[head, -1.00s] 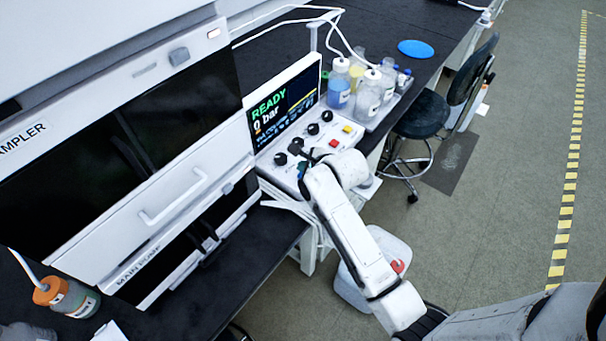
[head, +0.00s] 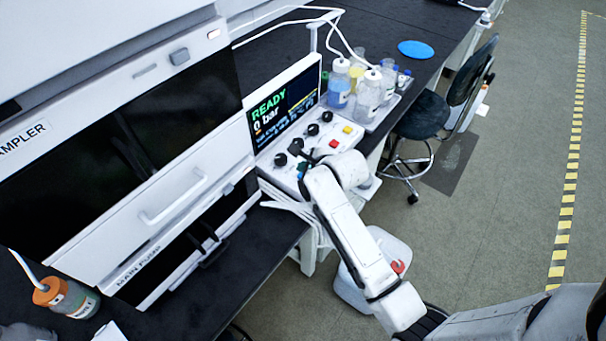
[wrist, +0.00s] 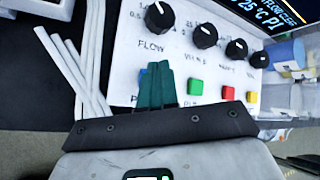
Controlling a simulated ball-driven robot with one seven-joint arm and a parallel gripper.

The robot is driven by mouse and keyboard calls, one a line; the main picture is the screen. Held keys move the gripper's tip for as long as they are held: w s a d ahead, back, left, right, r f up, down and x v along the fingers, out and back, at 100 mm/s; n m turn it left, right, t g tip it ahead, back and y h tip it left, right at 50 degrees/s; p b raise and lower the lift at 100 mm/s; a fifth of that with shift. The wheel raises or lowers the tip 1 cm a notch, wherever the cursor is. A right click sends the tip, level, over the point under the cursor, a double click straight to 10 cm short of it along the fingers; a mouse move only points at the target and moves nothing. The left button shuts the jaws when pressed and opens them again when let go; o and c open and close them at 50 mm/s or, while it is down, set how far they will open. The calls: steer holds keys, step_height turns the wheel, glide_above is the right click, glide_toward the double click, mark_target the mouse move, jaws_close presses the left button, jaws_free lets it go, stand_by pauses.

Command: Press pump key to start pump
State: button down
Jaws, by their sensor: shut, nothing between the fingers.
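The white control panel (head: 285,172) has black knobs and a row of coloured keys. In the wrist view a blue key (wrist: 142,76) shows partly behind my gripper's teal fingers; its label below is mostly covered, with a "P" visible. My gripper (wrist: 156,72) is shut and empty, its fingertips over or just in front of the blue key. I cannot tell whether they touch it. In the head view my gripper (head: 303,167) is partly hidden by my wrist. The screen (head: 283,108) reads "READY" and "0 bar".
Beside the blue key are a green key (wrist: 195,86), a red key (wrist: 228,93) and a yellow key (wrist: 251,97). The flow knob (wrist: 159,17) is above. White tubes (wrist: 75,70) run at the left. Bottles (head: 367,92) stand behind the panel.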

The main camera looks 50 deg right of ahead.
stand_by(0.7)
steer(key=shift+f, duration=0.4)
steer(key=shift+f+b, duration=0.3)
steer(key=shift+f, duration=0.25)
stand_by(0.6)
steer(key=shift+r, duration=0.1)
steer(key=shift+r+p, duration=0.9)
steer(key=shift+p, duration=0.15)
step_height(320, 180, up, 5)
steer(key=p, duration=0.5)
stand_by(0.8)
